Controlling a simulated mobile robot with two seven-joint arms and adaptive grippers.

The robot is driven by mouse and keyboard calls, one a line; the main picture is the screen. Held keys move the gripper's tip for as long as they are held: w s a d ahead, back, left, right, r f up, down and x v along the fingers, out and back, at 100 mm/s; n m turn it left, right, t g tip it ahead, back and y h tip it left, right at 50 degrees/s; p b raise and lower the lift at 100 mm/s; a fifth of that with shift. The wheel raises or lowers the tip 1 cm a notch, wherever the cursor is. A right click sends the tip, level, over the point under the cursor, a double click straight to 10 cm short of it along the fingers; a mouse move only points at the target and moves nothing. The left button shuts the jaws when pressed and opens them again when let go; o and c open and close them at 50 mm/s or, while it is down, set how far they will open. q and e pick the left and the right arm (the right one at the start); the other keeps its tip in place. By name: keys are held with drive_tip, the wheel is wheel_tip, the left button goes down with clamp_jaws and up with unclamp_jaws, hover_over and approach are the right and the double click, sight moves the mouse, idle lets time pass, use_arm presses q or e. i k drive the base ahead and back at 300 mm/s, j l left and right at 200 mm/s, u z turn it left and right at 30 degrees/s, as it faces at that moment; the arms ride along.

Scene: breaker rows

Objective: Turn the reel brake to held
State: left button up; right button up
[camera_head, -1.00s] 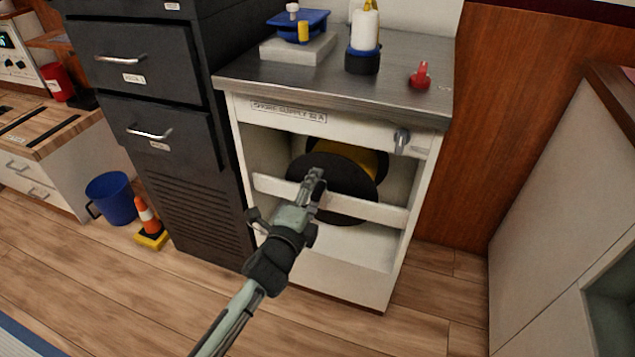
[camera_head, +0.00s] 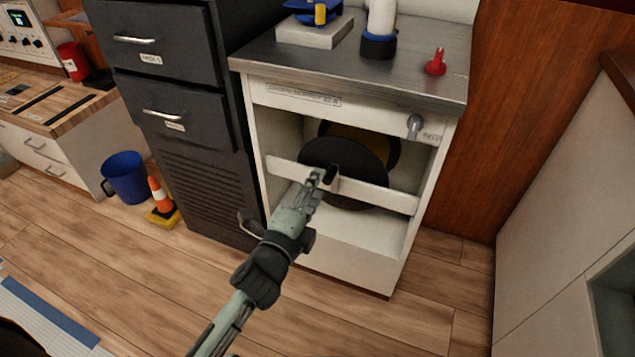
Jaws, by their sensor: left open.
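The wire supply cabinet (camera_head: 256,130) is white with a metal top and an open front. A grey knob (camera_head: 414,124), which looks like the reel brake, is on the right of its upper front panel, with a small label beside it that I cannot read. A black reel (camera_head: 352,157) with a second, yellowish one behind it sits inside, behind a white crossbar (camera_head: 385,195). My left gripper (camera_head: 324,176) is open and empty, in front of the crossbar and reel, below and left of the knob and apart from it. My right gripper is not in view.
On the cabinet top are a red knobbed piece (camera_head: 436,63), a white cylinder on a dark base (camera_head: 380,35) and a grey block (camera_head: 314,30). Black drawers (camera_head: 180,115) stand left. A blue bucket (camera_head: 126,178) and an orange cone (camera_head: 160,195) are on the floor. A wooden panel is right.

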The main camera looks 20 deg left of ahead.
sight(415, 124)
drive_tip(key=k+j, duration=0.3)
drive_tip(key=k, duration=0.15)
drive_tip(key=k+j, duration=0.35)
drive_tip(key=k, duration=0.1)
